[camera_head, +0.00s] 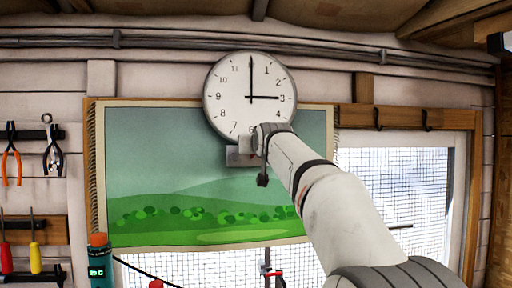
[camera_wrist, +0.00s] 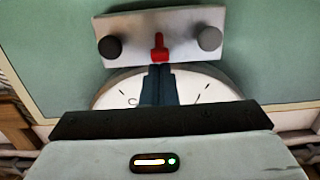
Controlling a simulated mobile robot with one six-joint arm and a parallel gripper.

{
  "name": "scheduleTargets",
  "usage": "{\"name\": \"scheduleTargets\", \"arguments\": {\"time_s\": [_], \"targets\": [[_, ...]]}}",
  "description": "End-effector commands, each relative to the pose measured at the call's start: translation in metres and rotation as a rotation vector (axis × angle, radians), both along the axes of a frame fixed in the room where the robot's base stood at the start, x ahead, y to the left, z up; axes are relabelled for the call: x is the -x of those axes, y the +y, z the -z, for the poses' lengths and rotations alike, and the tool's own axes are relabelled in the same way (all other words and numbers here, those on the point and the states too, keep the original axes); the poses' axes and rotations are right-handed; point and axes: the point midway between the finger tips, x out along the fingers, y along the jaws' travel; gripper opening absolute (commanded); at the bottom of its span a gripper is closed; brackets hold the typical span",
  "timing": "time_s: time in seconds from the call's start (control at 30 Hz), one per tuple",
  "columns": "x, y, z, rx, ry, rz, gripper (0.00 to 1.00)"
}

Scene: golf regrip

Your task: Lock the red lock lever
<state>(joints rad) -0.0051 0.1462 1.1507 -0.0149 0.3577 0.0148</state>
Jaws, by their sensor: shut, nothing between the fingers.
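The red lock lever (camera_wrist: 159,48) sits in the middle of a grey plate (camera_wrist: 133,23) in the wrist view, between two round knobs. It looks short and points down toward my fingers in that picture. My gripper (camera_wrist: 160,69) is shut and empty, its dark blue fingertips right at the lever's lower end. I cannot tell whether they touch it. In the head view the grey plate (camera_head: 234,157) shows just under the wall clock (camera_head: 228,97), and my arm's end covers the lever there.
A green landscape hanging (camera_head: 150,150) is behind the plate. A window (camera_head: 400,200) with mesh is at right. Pliers (camera_head: 52,155) and screwdrivers (camera_head: 35,257) hang at left. A teal device (camera_head: 99,262) stands at lower left. Pipes run along the wall above the clock.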

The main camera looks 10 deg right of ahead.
Motion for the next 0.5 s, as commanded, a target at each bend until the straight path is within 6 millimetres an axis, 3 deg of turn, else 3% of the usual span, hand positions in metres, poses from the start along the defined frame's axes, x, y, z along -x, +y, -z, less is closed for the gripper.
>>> {"name": "scheduleTargets", "arguments": {"time_s": [0.5], "targets": [[0.0029, 0.0009, 0.0057, 0.001, -0.075, 0.000, 0.00]]}}
